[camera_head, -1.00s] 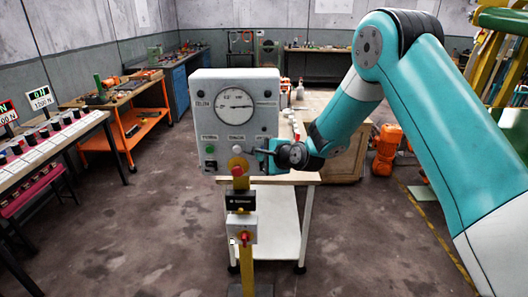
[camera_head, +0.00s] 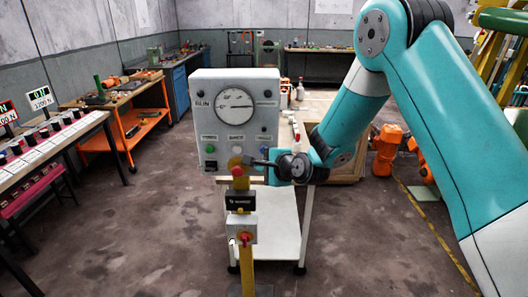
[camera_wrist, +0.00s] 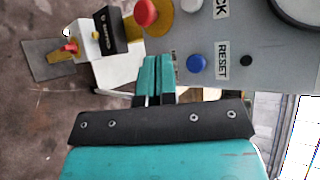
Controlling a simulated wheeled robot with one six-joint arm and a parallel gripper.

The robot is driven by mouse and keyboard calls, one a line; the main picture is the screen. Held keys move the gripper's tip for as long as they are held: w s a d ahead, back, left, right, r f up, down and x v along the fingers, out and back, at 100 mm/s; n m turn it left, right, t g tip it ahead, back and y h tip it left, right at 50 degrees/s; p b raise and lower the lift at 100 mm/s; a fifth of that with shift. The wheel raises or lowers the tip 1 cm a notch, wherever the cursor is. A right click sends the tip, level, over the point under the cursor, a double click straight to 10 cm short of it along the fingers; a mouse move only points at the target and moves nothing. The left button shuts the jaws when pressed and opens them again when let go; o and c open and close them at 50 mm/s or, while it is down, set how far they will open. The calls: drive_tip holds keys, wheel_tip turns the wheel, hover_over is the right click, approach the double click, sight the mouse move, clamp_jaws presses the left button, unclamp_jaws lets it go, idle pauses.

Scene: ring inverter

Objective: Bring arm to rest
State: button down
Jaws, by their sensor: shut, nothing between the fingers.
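My gripper (camera_head: 252,160) is at the lower right of the grey control panel (camera_head: 206,88), by its bottom edge. In the wrist view, my gripper (camera_wrist: 159,62) is shut and empty, with its two teal fingers side by side. A blue button (camera_wrist: 197,63) marked RESET is just right of the fingertips. A red mushroom button (camera_wrist: 145,12) is beyond them; a red button (camera_head: 237,170) also shows under the panel in the head view. My arm is bent, with its elbow high at the right and the forearm slanting down to the panel.
The panel stands on a yellow post (camera_head: 246,262). A small box with a red knob (camera_head: 243,232) is lower on the post. A white trolley (camera_head: 284,222) stands close behind. A bench with several switches (camera_head: 40,145) is at the left. The floor in front is clear.

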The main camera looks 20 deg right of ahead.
drive_tip(key=s+a+r+n+g+y+b, duration=0.1)
drive_tip(key=s+a+r+n+g, duration=0.25)
drive_tip(key=s+n, duration=0.45)
drive_tip(key=s+a+r+n+g+y+b, duration=0.1)
drive_tip(key=s+a+r+n+g+b, duration=0.25)
drive_tip(key=s, duration=0.55)
drive_tip(key=s+d+r+n+g+h, duration=0.1)
drive_tip(key=s+n+g, duration=0.1)
drive_tip(key=s+n, duration=0.4)
drive_tip(key=s+d+r+n+g+h, duration=0.1)
drive_tip(key=s+n, duration=0.6)
drive_tip(key=s, duration=0.7)
drive_tip(key=shift+d+r+g+h, duration=0.35)
drive_tip(key=shift+d+g, duration=0.3)
drive_tip(key=shift+g, duration=0.35)
